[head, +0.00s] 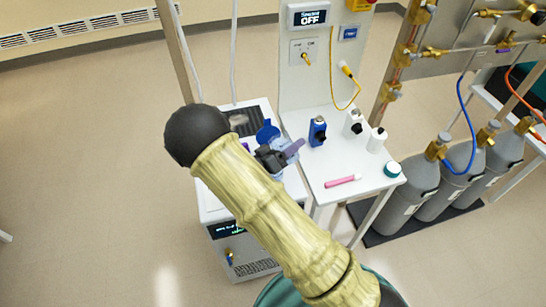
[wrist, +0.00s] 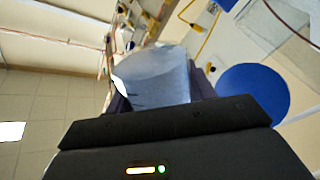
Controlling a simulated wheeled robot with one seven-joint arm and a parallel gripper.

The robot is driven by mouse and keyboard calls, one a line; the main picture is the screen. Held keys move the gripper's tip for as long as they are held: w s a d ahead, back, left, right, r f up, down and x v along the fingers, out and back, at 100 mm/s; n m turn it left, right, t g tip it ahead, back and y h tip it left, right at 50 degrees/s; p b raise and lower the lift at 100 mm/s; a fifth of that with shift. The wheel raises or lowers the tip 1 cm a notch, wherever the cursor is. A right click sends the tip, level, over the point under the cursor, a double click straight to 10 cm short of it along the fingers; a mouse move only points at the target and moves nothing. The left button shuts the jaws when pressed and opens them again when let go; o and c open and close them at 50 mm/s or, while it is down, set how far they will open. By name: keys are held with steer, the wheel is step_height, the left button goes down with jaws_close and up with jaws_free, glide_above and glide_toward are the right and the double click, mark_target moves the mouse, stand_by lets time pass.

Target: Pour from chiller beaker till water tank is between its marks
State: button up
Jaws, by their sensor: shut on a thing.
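My gripper (head: 281,157) is above the top of the white chiller (head: 213,210) in the head view. In the wrist view, its purple fingers are shut on a translucent bluish beaker (wrist: 155,78). The beaker looks tilted, but its water level cannot be made out. A round blue cap (head: 267,131) is close behind the gripper on the chiller top; a blue disc, likely this cap, shows right of the beaker in the wrist view (wrist: 252,95). My arm's sleeve hides much of the chiller. The tank's level marks and any pouring stream cannot be seen.
A white side table (head: 325,165) stands right of the chiller, with a blue bottle (head: 317,131), white bottles (head: 376,140), a pink marker (head: 343,181) and a teal-lidded jar (head: 392,169). Grey gas cylinders (head: 460,160) stand farther right.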

steer(key=shift+r+n, duration=0.15)
steer(key=shift+n, duration=0.15)
stand_by(0.5)
steer(key=shift+f+n+t+p, duration=0.35)
steer(key=shift+n+p, duration=0.1)
steer(key=shift+n, duration=0.55)
stand_by(1.2)
steer(key=shift+w+r+n+p, duration=0.1)
steer(key=shift+r+n+p, duration=0.3)
steer(key=shift+n+p, duration=0.4)
stand_by(2.1)
steer(key=shift+a+f+n, duration=0.15)
steer(key=shift+f+n, duration=0.1)
steer(key=shift+n, duration=0.55)
stand_by(1.4)
